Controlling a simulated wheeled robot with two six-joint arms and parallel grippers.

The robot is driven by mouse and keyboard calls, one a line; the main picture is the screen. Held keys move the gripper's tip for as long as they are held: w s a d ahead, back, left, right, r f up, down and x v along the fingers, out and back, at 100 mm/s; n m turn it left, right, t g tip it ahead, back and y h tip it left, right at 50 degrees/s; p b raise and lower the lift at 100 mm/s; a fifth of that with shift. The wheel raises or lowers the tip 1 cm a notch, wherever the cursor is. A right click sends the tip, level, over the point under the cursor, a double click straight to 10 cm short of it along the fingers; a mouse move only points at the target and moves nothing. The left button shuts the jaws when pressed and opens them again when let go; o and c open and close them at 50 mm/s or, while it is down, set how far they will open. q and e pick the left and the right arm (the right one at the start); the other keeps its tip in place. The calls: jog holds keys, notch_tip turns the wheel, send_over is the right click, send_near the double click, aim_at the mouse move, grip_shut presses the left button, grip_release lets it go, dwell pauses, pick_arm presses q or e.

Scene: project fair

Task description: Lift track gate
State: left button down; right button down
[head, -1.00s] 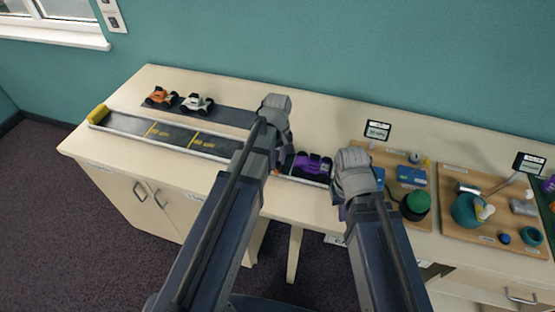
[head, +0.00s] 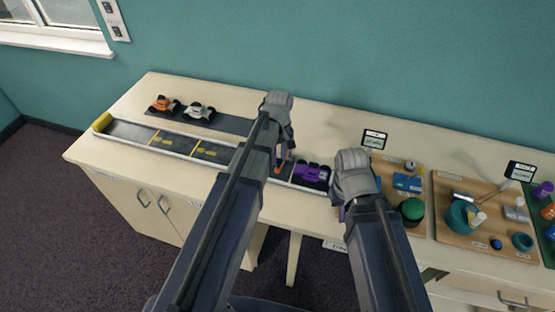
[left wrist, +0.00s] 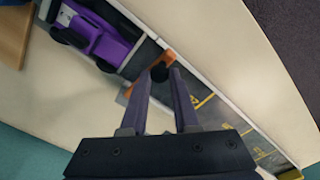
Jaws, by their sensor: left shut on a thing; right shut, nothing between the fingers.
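The track (head: 130,141) is a long dark lane with pale side rails and yellow marks, on the table. The purple car (head: 311,174) sits in its right end, beside the gate; the car also shows in the left wrist view (left wrist: 97,38). The gate shows orange parts (left wrist: 168,56) at the track's edge and a black knob (left wrist: 160,73) on top. My left gripper (left wrist: 161,90) is shut on the gate's knob, between its fingertips. In the head view my left gripper (head: 281,160) hides most of the gate. My right gripper (head: 344,208) is shut and empty, right of the purple car.
An orange car (head: 163,105) and a white car (head: 198,110) stand on a dark mat behind the track. Trays with a green-topped jar (head: 412,209) and a teal pot (head: 461,216) stand on the right, close to my right gripper. Small signs stand behind them.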

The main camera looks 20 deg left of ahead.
pick_arm(q)
jog(key=w+d+r+p, duration=0.1)
jog(key=w+r+p, duration=0.1)
jog(key=w, duration=1.6)
jog(key=shift+r+p, duration=0.3)
jog(key=shift+r, duration=0.5)
jog(key=shift+w+d, duration=0.1)
jog(key=shift+w, duration=0.05)
jog(key=c, duration=1.1)
grip_release()
jog(key=o, duration=0.3)
jog(key=shift+w+d+f, duration=0.1)
jog(key=shift+w+f, duration=0.1)
jog(key=shift+w, duration=0.1)
jog(key=shift+o, duration=0.7)
jog(key=shift+s, duration=0.15)
jog(key=shift+s+a+r, duration=0.1)
jog(key=shift+a, duration=0.15)
